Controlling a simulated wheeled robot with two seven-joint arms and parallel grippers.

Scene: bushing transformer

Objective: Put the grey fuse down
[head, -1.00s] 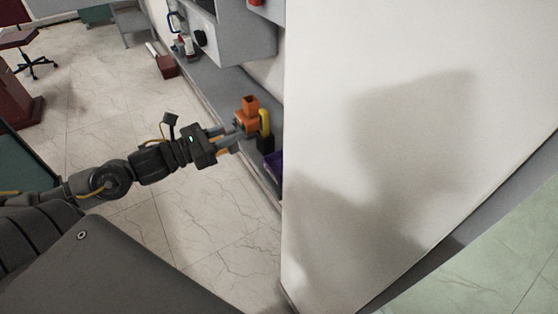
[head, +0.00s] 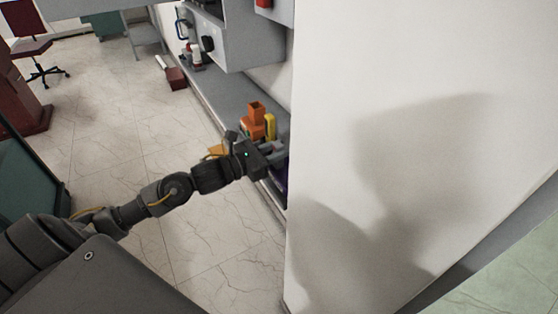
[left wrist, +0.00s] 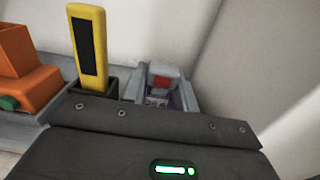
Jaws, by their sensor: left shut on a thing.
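My left gripper (head: 276,148) is at the grey shelf, beside the yellow and orange devices. In the left wrist view its two grey fingers (left wrist: 163,90) are shut on a small piece, taken as the grey fuse (left wrist: 156,100). Only a pale grey part of it shows between the fingers, with a red patch behind; the rest is hidden. Something purple shows just beside and below the fingers. In the head view the fuse is too small and covered to make out. I cannot tell whether it touches the surface below. My right gripper is not in view.
An orange device (head: 256,115) and a yellow-and-black tool (left wrist: 88,45) stand left of the gripper on the grey shelf (head: 235,95). A large white wall (head: 400,60) stands close on the right. A grey box (head: 240,40) hangs above the shelf. The tiled floor is open at left.

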